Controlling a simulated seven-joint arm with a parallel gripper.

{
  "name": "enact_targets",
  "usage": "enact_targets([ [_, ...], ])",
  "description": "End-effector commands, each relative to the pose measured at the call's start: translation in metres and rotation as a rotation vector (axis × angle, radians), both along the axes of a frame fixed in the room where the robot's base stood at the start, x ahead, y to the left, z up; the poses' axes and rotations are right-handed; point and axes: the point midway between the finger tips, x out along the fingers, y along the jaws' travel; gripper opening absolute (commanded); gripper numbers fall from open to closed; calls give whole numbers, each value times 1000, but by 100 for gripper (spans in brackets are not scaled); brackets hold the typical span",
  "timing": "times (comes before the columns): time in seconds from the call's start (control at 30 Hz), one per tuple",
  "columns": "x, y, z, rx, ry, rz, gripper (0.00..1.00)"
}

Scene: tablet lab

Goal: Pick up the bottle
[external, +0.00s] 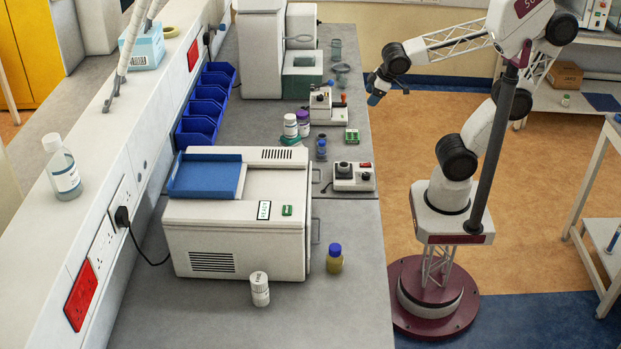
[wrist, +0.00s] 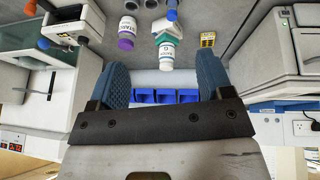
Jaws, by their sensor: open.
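Several bottles are in view, and I cannot tell which one the task means. A white labelled bottle (external: 290,126) stands on the bench beside a purple-and-white bottle (external: 303,124). In the wrist view, the white labelled bottle (wrist: 167,53) appears between my fingers but beyond them, and the purple-and-white bottle (wrist: 127,28) is to its left. A yellowish bottle with a blue cap (external: 334,260) and a small white bottle (external: 260,290) stand near the front. My gripper (external: 376,90) is open and empty, raised beyond the bench's right edge. Its blue fingers also show in the wrist view (wrist: 162,66).
A white machine with a blue lid (external: 285,200) fills the front middle of the bench. Blue bins (external: 205,105) line the wall side. Small devices (external: 352,177) stand near the right edge. A clear bottle (external: 65,178) stands on the left ledge.

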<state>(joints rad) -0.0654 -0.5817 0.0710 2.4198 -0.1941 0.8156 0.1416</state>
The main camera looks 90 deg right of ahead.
Motion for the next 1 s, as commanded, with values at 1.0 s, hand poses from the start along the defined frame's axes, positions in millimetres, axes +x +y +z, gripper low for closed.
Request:
enact_targets([
  [1.0,213,362,35,297,-722,989,73],
])
